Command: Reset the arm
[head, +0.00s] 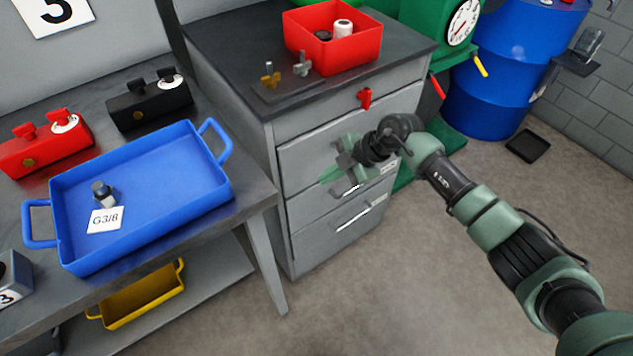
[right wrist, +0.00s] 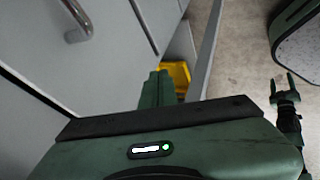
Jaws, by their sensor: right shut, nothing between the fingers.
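My right gripper (head: 332,172) is in front of the grey drawer cabinet (head: 290,215), near its drawer fronts, with its arm coming in from the lower right. In the right wrist view its two green fingers (right wrist: 155,88) are together, with nothing between them. What looks like my left gripper (right wrist: 284,84) shows small at the right of the right wrist view, its two prongs apart and empty. The left gripper is not in the head view.
A blue tray (head: 190,205) with a fitting (head: 103,193) and a G3/8 card (head: 105,220) is on the left bench. A red bin (head: 350,55) is on the cabinet. A yellow tray (head: 140,298) sits on the lower shelf. Floor (head: 380,300) in front is clear.

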